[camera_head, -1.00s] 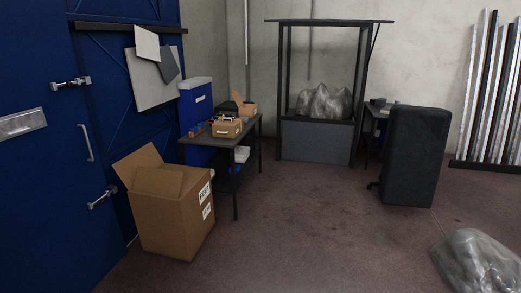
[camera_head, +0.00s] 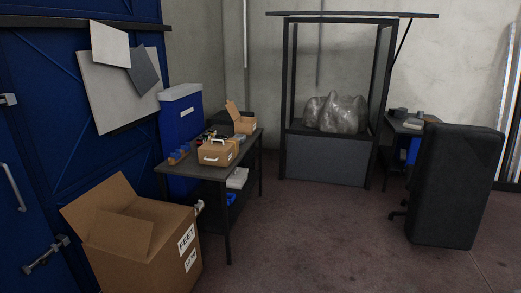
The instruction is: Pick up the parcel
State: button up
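A small brown cardboard parcel with a light handle-like strip (camera_head: 217,153) sits on the dark table (camera_head: 190,168) at centre left. Behind it on the same table stands an open small cardboard box (camera_head: 243,124). Which of these the task means by the parcel I cannot tell for sure. A large open cardboard box (camera_head: 145,245) with white labels stands on the floor in front of the table. My gripper does not show in this view.
A blue bin (camera_head: 181,115) stands behind the table's left side. A black office chair (camera_head: 455,185) stands at the right. A dark frame stand (camera_head: 325,165) holds a grey wrapped bundle (camera_head: 336,113). The floor between table and chair (camera_head: 310,235) is clear.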

aim_at(220, 152)
jog(key=i, duration=0.9)
jog(key=i+u, duration=0.1)
jog(key=i, duration=0.85)
jog(key=i+l, duration=0.15)
jog(key=i, duration=0.75)
jog(key=i+l, duration=0.1)
jog(key=i, duration=0.8)
jog(key=i+l+u, duration=0.1)
jog(key=i+u, duration=0.2)
jog(key=i+l+u, duration=0.25)
jog(key=i, duration=0.25)
jog(key=i+l+u, duration=0.3)
jog(key=i+j, duration=0.1)
